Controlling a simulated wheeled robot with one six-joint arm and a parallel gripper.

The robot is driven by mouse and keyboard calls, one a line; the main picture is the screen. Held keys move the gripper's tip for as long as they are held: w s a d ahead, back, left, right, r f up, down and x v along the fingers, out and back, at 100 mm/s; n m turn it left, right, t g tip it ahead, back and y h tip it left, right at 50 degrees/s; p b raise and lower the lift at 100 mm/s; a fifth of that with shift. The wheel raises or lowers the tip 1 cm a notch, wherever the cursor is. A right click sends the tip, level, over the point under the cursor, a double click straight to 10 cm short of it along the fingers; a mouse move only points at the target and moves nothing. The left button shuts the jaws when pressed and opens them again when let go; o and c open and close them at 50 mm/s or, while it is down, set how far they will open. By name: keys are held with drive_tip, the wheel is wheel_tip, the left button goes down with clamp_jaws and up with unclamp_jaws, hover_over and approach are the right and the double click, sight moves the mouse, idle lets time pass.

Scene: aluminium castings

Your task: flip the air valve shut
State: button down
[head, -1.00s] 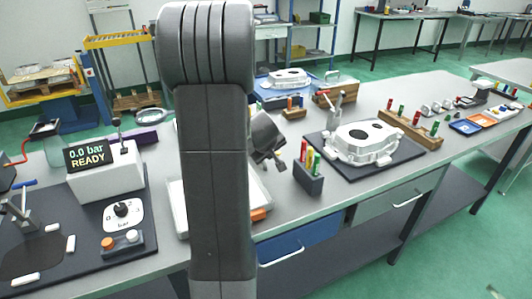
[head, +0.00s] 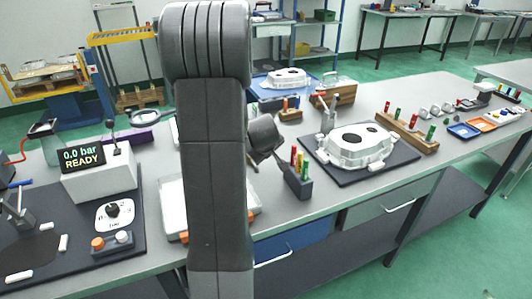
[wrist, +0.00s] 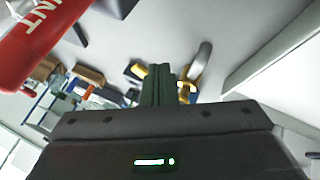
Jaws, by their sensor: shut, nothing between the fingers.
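No part is clearly marked as the air valve. A white gauge box (head: 97,178) reading "0.0 bar READY" stands at the left, with a black-knobbed lever (head: 111,124) upright on top; I cannot tell if this is the valve. In the head view, my gripper's dark body shows right of my arm, near the pen holder (head: 297,181), well right of the gauge box. In the wrist view, my gripper (wrist: 157,72) has its dark fingers together, with nothing between them.
A white casting (head: 355,147) lies on a dark mat right of the holder. A large red cylinder (wrist: 35,40) is close in the wrist view.

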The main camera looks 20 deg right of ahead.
drive_tip(key=shift+w+d+r+p, duration=0.1)
drive_tip(key=shift+w+d+p, duration=0.35)
drive_tip(key=shift+d, duration=0.2)
drive_tip(key=shift+w+d+p, duration=0.4)
drive_tip(key=shift+w+p, duration=0.05)
drive_tip(key=shift+w, duration=0.2)
drive_tip(key=shift+w+d+p, duration=0.35)
drive_tip(key=shift+w+p, duration=0.1)
drive_tip(key=shift+w, duration=0.15)
drive_tip(key=shift+w+r, duration=0.1)
